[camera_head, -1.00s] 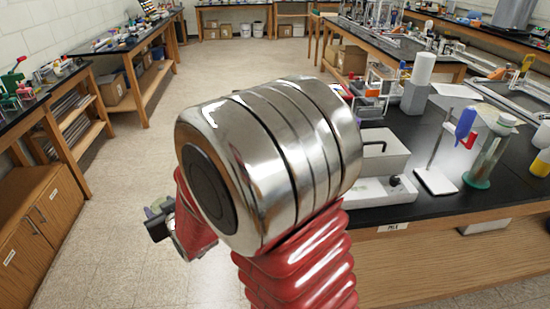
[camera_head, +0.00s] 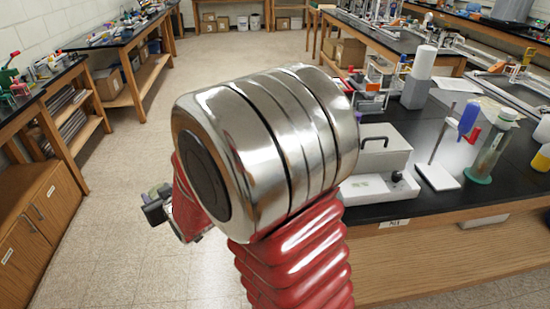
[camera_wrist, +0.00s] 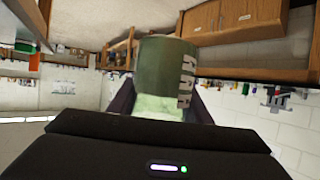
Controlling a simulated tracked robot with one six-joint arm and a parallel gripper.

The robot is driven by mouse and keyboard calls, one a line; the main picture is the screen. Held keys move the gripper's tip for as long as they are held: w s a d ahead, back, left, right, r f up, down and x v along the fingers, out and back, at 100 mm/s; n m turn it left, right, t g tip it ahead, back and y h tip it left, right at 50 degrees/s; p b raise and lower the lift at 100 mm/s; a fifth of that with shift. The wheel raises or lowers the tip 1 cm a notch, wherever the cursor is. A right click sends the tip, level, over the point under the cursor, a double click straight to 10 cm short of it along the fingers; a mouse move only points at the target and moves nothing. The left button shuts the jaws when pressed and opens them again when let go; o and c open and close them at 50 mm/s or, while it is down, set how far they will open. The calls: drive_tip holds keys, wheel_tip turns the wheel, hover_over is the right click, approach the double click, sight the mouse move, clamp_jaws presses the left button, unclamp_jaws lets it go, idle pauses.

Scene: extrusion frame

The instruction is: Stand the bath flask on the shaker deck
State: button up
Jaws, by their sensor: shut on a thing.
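In the wrist view my gripper (camera_wrist: 160,108) is shut around a green cylindrical vessel with a pale lower part (camera_wrist: 168,62), which I take to be the bath flask. White lettering runs along its side. My dark fingers flank its pale part, and the wrist housing hides its near end. In the head view my gripper (camera_head: 158,206) shows only partly at the left of my red arm, over the floor; the flask is not clear there. A grey-white box with a black handle and knob (camera_head: 382,150) stands on the right bench. I cannot tell whether it is the shaker deck.
The right bench (camera_head: 440,207) has a dark top with a white-based stand (camera_head: 437,176), a tall green-based cylinder (camera_head: 488,152) and a grey block with a white cylinder (camera_head: 417,92). A wooden cabinet (camera_head: 35,210) lines the left. The aisle floor (camera_head: 240,70) is clear.

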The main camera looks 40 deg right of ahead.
drive_tip(key=w+d+r, duration=0.2)
drive_tip(key=d+r, duration=0.3)
drive_tip(key=d, duration=0.3)
drive_tip(key=w+d+r, duration=0.2)
drive_tip(key=d+r, duration=0.3)
drive_tip(key=d, duration=0.4)
drive_tip(key=s+d+r, duration=0.1)
drive_tip(key=s+d, duration=0.2)
drive_tip(key=d, duration=0.3)
drive_tip(key=s+d+r, duration=0.2)
drive_tip(key=s+d, duration=0.1)
drive_tip(key=d, duration=0.4)
drive_tip(key=s+d+r+h, duration=0.1)
drive_tip(key=s+d, duration=0.1)
drive_tip(key=d, duration=0.4)
drive_tip(key=shift+s+d+r+m, duration=0.15)
drive_tip(key=shift+s+d+m, duration=0.05)
drive_tip(key=shift+s+m, duration=0.2)
drive_tip(key=shift+f, duration=3.15)
drive_tip(key=shift+f, duration=1.85)
drive_tip(key=shift+f, duration=0.15)
